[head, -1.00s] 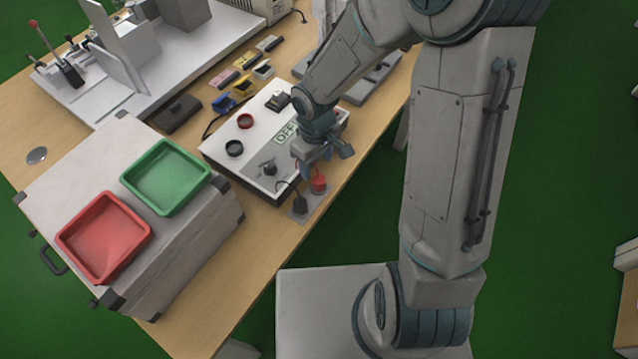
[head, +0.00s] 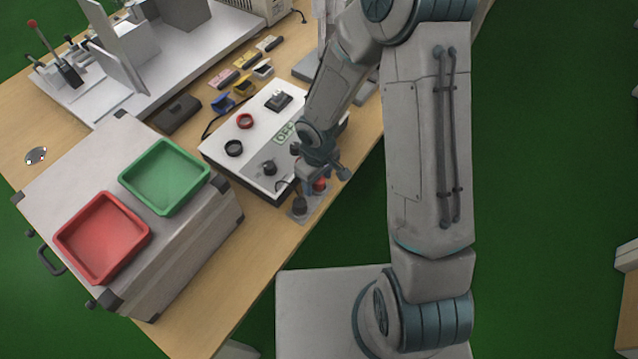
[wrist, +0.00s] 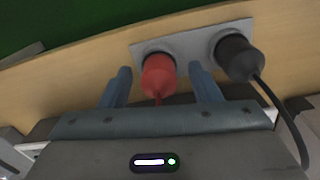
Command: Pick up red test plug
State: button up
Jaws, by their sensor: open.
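The red test plug (wrist: 158,76) stands in a socket of a small grey plate (wrist: 187,44) at the table edge, with a red lead running from it. My gripper (wrist: 160,80) is open in the wrist view, with one blue finger on each side of the red plug and a visible gap to each. In the head view the red plug (head: 320,184) is partly hidden by my gripper (head: 318,178). A black plug (wrist: 236,58) with a black cable sits in the socket beside it, and it also shows in the head view (head: 299,205).
A white control box (head: 226,166) with knobs and buttons stands just behind the plugs. A grey case (head: 200,232) carrying a red tray (head: 143,236) and a green tray (head: 127,179) is at the left. Bare table (head: 240,262) lies in front of the case's right side.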

jog(key=c, duration=1.1)
jog(key=shift+r, duration=0.1)
jog(key=shift+r, duration=0.6)
notch_tip(320, 180, up, 3)
jog(key=shift+f, duration=0.2)
jog(key=s+d+r+b, duration=0.1)
jog(key=s+r+b, duration=0.2)
jog(key=s+r, duration=0.4)
jog(key=s, duration=0.4)
jog(key=shift+d, duration=0.25)
